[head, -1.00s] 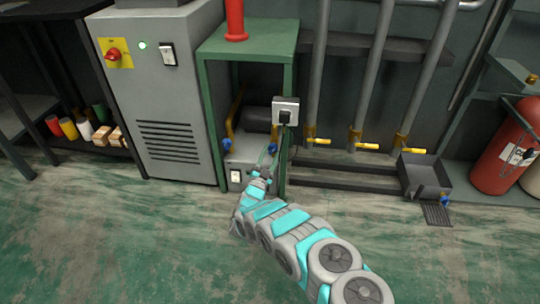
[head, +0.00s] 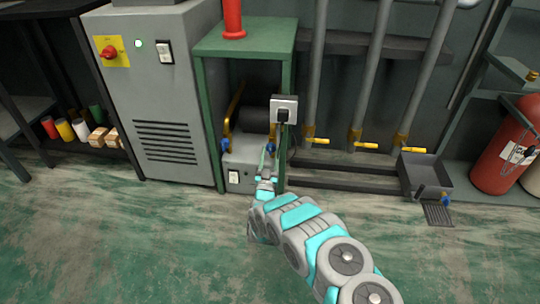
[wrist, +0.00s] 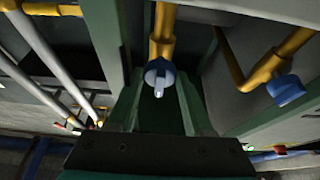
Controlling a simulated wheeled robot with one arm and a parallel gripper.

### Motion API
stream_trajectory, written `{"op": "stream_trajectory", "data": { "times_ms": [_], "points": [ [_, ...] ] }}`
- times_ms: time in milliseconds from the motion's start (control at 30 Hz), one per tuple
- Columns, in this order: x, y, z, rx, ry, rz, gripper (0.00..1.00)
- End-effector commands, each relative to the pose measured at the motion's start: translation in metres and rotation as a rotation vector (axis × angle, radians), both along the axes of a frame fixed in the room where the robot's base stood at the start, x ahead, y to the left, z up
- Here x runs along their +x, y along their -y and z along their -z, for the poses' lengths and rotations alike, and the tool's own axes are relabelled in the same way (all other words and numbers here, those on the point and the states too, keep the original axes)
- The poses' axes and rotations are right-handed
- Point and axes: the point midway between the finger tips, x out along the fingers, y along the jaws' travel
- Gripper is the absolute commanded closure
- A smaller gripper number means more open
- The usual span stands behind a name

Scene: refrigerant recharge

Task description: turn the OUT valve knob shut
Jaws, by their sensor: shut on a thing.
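Two blue valve knobs sit on yellow pipes inside the green stand (head: 205,120). The left knob (head: 225,145) is clear of my arm in the head view; it is at the right in the wrist view (wrist: 286,90). The other blue knob (wrist: 158,76) is in the middle of the wrist view, between my fingertips. My gripper (wrist: 159,82) is shut on this knob. In the head view my gripper (head: 268,160) reaches into the stand's right side and mostly hides that knob. I cannot read any label telling which knob is OUT.
A socket box with a black plug (head: 284,110) is on the stand's right post, just above my gripper. Grey pipes with yellow handles (head: 366,146) stand to the right. A grey cabinet (head: 165,110) is to the left. The floor in front is clear.

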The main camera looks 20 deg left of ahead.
Motion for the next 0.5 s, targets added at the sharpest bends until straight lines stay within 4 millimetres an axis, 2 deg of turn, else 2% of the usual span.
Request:
{"op": "stream_trajectory", "data": {
  "times_ms": [367,400,500],
  "points": [
    [0.0005,0.0003,-0.0002,-0.005,0.0,0.001,1.0],
    [0.0006,0.0003,-0.0001,-0.004,0.0,0.001,0.48],
    [0.0005,0.0003,-0.0002,-0.004,0.0,0.001,0.37]
  ]
}}
